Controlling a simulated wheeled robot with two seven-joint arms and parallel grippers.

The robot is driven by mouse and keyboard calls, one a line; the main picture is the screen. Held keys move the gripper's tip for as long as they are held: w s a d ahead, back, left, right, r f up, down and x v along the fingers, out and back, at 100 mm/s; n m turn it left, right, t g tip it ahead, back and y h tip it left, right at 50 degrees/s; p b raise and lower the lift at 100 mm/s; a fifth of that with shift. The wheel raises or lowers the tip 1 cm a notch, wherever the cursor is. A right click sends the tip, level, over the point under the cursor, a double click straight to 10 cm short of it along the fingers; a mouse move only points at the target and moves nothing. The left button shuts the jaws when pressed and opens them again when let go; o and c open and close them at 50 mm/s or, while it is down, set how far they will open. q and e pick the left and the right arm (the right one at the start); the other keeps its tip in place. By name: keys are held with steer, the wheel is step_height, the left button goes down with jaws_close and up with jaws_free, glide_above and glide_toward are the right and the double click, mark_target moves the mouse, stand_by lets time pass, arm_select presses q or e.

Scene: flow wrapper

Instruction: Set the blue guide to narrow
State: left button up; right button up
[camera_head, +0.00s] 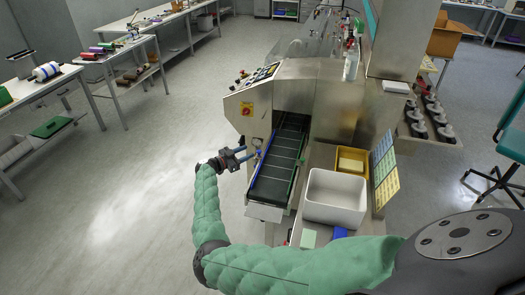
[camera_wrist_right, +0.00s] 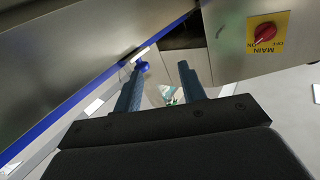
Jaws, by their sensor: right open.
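The blue guide (camera_head: 264,157) is a thin blue rail along the left side of the dark infeed belt (camera_head: 276,165). In the right wrist view it is the blue strip (camera_wrist_right: 75,102) running diagonally along the metal side. A round blue knob (camera_wrist_right: 143,66) on a pale stem shows at the left fingertip; I cannot tell whether they touch. My right gripper (camera_head: 241,157) is open, with its blue fingers pointing at the machine's left side, just left of the guide. In the wrist view its fingers (camera_wrist_right: 160,78) are apart with nothing clearly held. My left gripper is out of view.
The wrapper's housing has a yellow plate with a red main switch (camera_head: 247,109), also in the wrist view (camera_wrist_right: 265,32). A white bin (camera_head: 334,190) and yellow tray (camera_head: 352,158) stand right of the belt. The floor to the left is clear.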

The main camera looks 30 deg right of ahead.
mark_target(263, 153)
steer(key=shift+n+g, duration=0.3)
steer(key=shift+g, duration=0.6)
steer(key=s+d, duration=0.1)
steer(key=d, duration=0.1)
steer(key=s+d, duration=0.1)
steer(key=d, duration=0.2)
steer(key=s+d, duration=0.1)
steer(key=d, duration=0.1)
steer(key=shift+d+r, duration=0.1)
steer(key=shift+d, duration=0.25)
jaws_close()
steer(key=shift+d, duration=0.1)
